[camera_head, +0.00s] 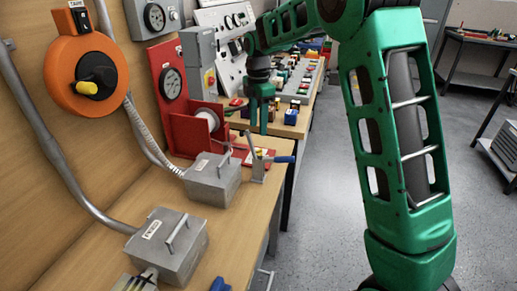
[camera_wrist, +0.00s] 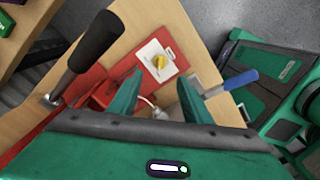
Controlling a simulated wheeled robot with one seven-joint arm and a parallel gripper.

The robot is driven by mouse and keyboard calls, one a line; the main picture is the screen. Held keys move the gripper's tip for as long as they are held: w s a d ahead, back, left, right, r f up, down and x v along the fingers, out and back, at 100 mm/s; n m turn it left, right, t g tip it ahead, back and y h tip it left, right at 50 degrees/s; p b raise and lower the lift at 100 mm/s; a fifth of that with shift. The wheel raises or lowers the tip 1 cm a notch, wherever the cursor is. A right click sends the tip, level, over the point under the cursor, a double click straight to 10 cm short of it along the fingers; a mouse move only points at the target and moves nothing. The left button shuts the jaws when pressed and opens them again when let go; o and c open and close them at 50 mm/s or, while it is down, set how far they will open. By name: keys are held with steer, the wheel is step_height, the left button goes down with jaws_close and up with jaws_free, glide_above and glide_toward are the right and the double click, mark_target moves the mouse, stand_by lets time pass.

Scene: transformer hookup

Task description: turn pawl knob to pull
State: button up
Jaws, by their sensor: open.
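A small yellow knob (camera_wrist: 161,62), which looks like the pawl knob, sits on a white plate (camera_wrist: 150,52) on a red base (camera_wrist: 112,62) in the wrist view. My gripper (camera_wrist: 160,80) is open and empty, its two green fingers pointing toward the knob. The knob appears just beyond and between the fingertips, with no visible contact. In the head view my gripper (camera_head: 261,118) hangs fingers-down over the bench beside the red stand (camera_head: 188,135). I cannot make out the knob or its pointing direction clearly there.
A blue-handled lever (camera_wrist: 232,80) stands close to the right finger; it also shows in the head view (camera_head: 284,159). A black-handled lever (camera_wrist: 95,42) rises at left. Grey metal boxes (camera_head: 212,180) stand on the bench. The floor (camera_head: 310,230) right of the bench is clear.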

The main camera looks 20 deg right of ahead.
mark_target(258, 150)
step_height(258, 150, down, 10)
steer(key=shift+f, duration=0.2)
stand_by(0.4)
